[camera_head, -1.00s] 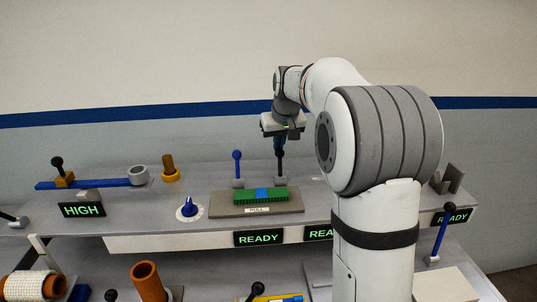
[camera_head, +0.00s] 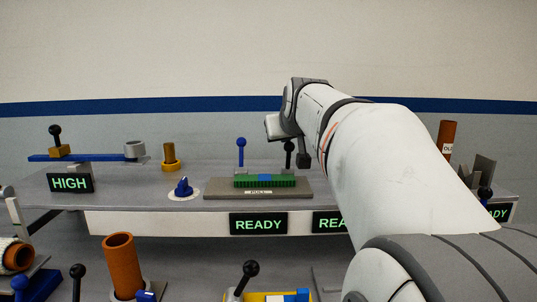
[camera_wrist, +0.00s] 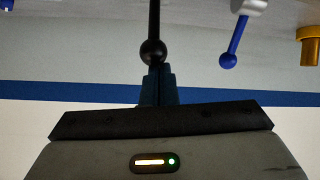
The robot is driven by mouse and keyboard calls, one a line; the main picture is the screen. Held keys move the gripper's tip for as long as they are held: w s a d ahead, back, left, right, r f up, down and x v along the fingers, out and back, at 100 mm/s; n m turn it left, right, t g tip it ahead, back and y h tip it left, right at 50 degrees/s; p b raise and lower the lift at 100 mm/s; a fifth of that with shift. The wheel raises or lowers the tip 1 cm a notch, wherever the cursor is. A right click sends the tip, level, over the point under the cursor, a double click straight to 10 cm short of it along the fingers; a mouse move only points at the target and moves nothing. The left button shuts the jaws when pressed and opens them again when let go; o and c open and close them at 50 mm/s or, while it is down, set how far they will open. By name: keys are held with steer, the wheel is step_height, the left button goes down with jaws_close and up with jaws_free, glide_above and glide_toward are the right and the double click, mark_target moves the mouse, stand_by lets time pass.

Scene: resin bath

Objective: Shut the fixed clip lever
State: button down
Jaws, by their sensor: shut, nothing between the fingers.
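A plate (camera_head: 215,188) marked PULL stands on the upper shelf with a green block with a blue middle (camera_head: 265,181) on it. Two upright levers stand behind the block: a blue-knobbed one (camera_head: 241,144) and a black-knobbed one (camera_head: 289,147). I cannot tell from labels which is the fixed clip lever. My gripper (camera_wrist: 158,82) is shut and empty, its fingertips at the black ball (camera_wrist: 153,52) in the wrist view. Whether they touch is unclear. The blue lever (camera_wrist: 235,42) is off to the right there. In the head view my wrist largely hides the fingers.
A blue dial (camera_head: 183,187) and a brass post (camera_head: 170,158) stand left of the plate. A long blue bar (camera_head: 85,157) lies farther left. READY signs (camera_head: 258,224) line the shelf front. Orange tubes (camera_head: 122,262) and more levers stand below.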

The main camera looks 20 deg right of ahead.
steer(key=shift+s+a+f+t+b, duration=0.15)
steer(key=shift+s+f+t+b, duration=0.5)
steer(key=shift+b, duration=1.3)
steer(key=shift+s+r+t+h+b, duration=0.25)
steer(key=shift+t+h+b, duration=0.1)
steer(key=shift+b, duration=0.1)
steer(key=shift+r, duration=0.1)
